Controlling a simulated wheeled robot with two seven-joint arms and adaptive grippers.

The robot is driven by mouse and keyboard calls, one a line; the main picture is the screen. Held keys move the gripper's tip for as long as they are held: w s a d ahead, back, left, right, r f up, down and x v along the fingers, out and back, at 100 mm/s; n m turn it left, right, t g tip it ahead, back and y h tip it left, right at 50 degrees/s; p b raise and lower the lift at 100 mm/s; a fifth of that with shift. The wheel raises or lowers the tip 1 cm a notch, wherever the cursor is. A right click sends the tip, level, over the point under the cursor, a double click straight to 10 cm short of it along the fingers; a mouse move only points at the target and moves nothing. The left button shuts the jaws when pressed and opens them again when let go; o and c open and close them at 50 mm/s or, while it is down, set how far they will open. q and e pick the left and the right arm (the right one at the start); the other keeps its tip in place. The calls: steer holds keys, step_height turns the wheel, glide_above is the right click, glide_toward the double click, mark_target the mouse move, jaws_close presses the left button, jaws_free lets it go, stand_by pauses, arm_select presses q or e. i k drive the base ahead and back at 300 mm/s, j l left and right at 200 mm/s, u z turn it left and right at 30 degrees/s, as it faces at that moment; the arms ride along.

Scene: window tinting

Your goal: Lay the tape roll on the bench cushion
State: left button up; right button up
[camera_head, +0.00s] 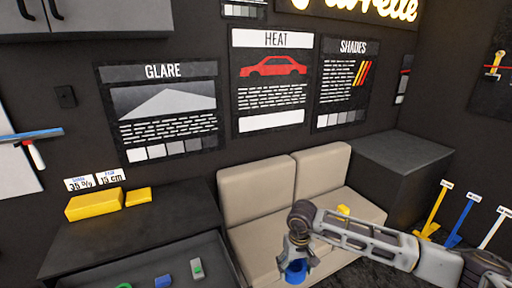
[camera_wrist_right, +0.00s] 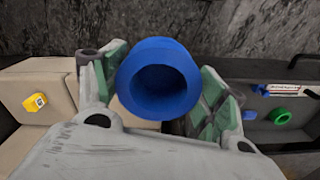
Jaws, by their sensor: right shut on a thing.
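My right gripper (camera_head: 297,254) is shut on a blue tape roll (camera_head: 296,272), which hangs below the fingers over or near the front of the bench seat. In the right wrist view the blue roll (camera_wrist_right: 158,80) sits between the two fingers, its round opening facing the camera. The beige bench cushion (camera_head: 250,246) has a seat and an upright back against the wall. I cannot tell whether the roll touches it. My left gripper is not in view.
A small yellow object (camera_head: 343,210) lies on the seat's right part. A dark cabinet (camera_head: 130,222) with yellow blocks (camera_head: 94,205) and an open drawer holding small items (camera_head: 196,268) stands left. A dark box (camera_head: 405,165) stands right, near coloured long-handled tools (camera_head: 461,213). The left seat is clear.

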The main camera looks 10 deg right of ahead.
mark_target(359, 210)
steer(key=i+l, duration=0.1)
steer(key=l, duration=0.4)
steer(key=i+l, duration=0.1)
steer(key=l, duration=0.4)
steer(key=i+l, duration=0.1)
steer(key=l, duration=0.4)
steer(key=l+u, duration=0.1)
steer(key=l, duration=0.4)
steer(key=i+l, duration=0.1)
steer(key=l, duration=0.2)
steer(key=i+l, duration=0.15)
steer(key=l, duration=0.2)
steer(key=i+l, duration=0.1)
steer(key=l, duration=0.2)
steer(key=i+l, duration=0.2)
steer(key=l, duration=0.15)
steer(key=i+l, duration=0.2)
steer(key=l, duration=0.2)
steer(key=i+l+u, duration=0.1)
steer(key=l, duration=0.25)
steer(key=i+l, duration=0.25)
steer(key=l, duration=0.15)
steer(key=i+l, duration=0.2)
steer(key=l, duration=0.15)
